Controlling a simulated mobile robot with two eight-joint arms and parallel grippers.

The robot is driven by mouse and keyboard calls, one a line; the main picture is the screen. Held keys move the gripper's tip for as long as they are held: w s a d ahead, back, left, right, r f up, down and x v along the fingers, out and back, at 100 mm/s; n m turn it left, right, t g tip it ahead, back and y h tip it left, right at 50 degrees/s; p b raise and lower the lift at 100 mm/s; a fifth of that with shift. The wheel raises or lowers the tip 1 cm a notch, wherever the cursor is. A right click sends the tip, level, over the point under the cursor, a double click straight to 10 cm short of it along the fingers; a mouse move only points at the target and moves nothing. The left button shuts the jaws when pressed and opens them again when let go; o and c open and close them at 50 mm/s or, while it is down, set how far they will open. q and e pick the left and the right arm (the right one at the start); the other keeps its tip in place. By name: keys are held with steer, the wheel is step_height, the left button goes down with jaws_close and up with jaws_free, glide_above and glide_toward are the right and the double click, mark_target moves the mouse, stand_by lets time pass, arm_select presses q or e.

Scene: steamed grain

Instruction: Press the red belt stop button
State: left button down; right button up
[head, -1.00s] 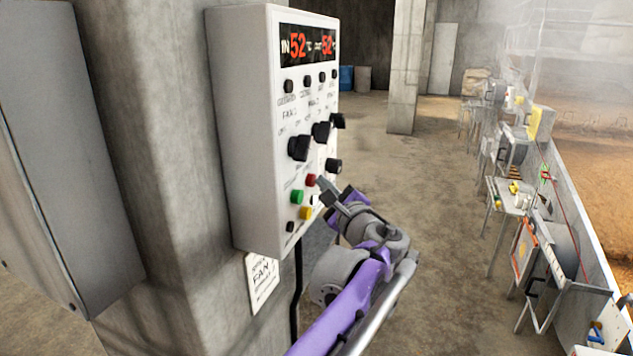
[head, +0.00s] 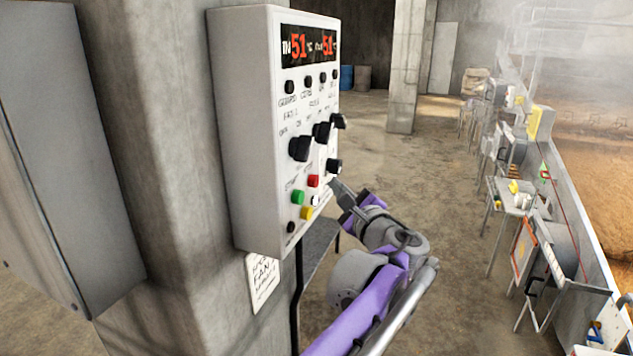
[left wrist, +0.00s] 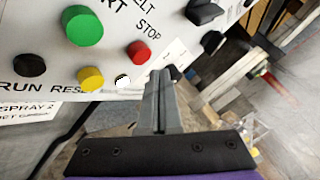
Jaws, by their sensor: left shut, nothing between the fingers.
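The red belt stop button (head: 313,181) is on the front of a white control box, right of a green button (head: 297,197) and above a yellow one (head: 306,213). In the left wrist view the red button (left wrist: 138,52) sits under the word STOP. My left gripper (head: 335,184) is shut and empty, a short way right of the red button and apart from it. In the left wrist view its closed fingers (left wrist: 160,85) point at the panel, to the right of and below the red button. My right gripper is not in view.
The control box (head: 245,130) is mounted on a concrete pillar (head: 170,170) and has black knobs (head: 300,148) above the buttons and a red number display (head: 308,46). A grey cabinet (head: 60,150) is at the left. Open floor (head: 430,200) lies to the right.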

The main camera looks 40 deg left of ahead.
arm_select(q)
steer(key=shift+w+d, duration=0.25)
steer(key=shift+d, duration=0.75)
steer(key=shift+w+d, duration=0.25)
steer(key=shift+d, duration=0.7)
